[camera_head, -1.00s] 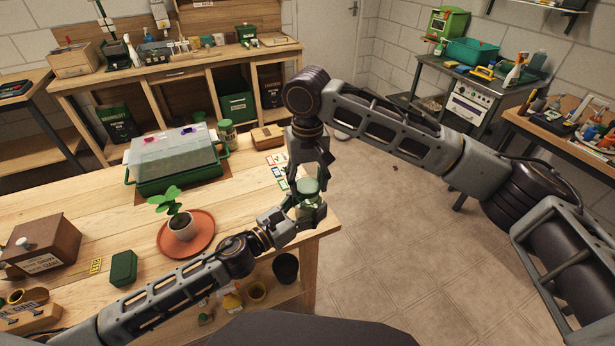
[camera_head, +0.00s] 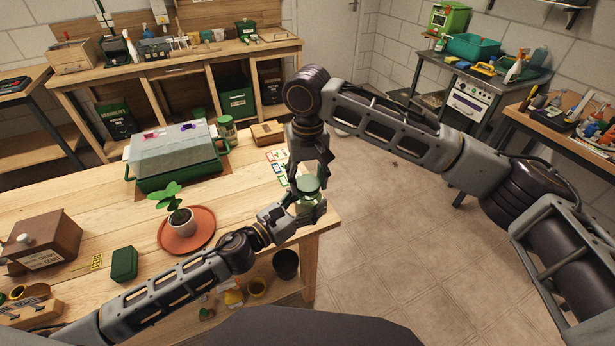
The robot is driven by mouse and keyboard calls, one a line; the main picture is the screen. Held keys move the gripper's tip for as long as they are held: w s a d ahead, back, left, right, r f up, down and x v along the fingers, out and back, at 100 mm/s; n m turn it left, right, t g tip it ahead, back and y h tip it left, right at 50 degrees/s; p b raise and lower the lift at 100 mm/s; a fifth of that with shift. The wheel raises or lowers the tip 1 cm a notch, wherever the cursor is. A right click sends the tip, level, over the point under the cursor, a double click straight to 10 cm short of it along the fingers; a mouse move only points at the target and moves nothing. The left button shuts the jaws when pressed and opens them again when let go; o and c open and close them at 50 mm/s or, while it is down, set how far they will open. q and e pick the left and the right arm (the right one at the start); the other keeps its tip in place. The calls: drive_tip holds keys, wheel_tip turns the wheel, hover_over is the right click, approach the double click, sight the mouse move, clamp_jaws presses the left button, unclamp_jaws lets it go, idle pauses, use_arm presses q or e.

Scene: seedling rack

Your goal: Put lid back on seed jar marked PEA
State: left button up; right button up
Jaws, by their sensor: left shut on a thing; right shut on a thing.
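A small glass jar (camera_head: 307,207) with a pale green lid (camera_head: 309,183) is at the right front corner of the wooden table. My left gripper (camera_head: 302,214) is shut on the jar from the lower left. My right gripper (camera_head: 309,176) points down from above and is shut on the lid, which is at the jar's mouth. The fingers hide part of both, so I cannot tell whether the lid is fully seated. No PEA marking is readable from here.
A potted seedling (camera_head: 181,222) stands on an orange saucer (camera_head: 204,239) to the left. Behind are a covered green tray (camera_head: 178,177), another green-lidded jar (camera_head: 226,128) and seed packets (camera_head: 277,170). The table's right edge (camera_head: 325,226) is close to the jar.

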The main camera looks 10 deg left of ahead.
drive_tip(key=shift+f, duration=0.45)
idle(0.3)
use_arm(q)
clamp_jaws()
use_arm(e)
drive_tip(key=m, duration=0.5)
drive_tip(key=shift+m, duration=0.4)
drive_tip(key=m, duration=1.1)
drive_tip(key=shift+d+m, duration=0.1)
drive_tip(key=shift+m, duration=0.3)
drive_tip(key=m, duration=0.6)
drive_tip(key=shift+s, duration=0.1)
drive_tip(key=o, duration=0.7)
drive_tip(key=shift+c, duration=0.2)
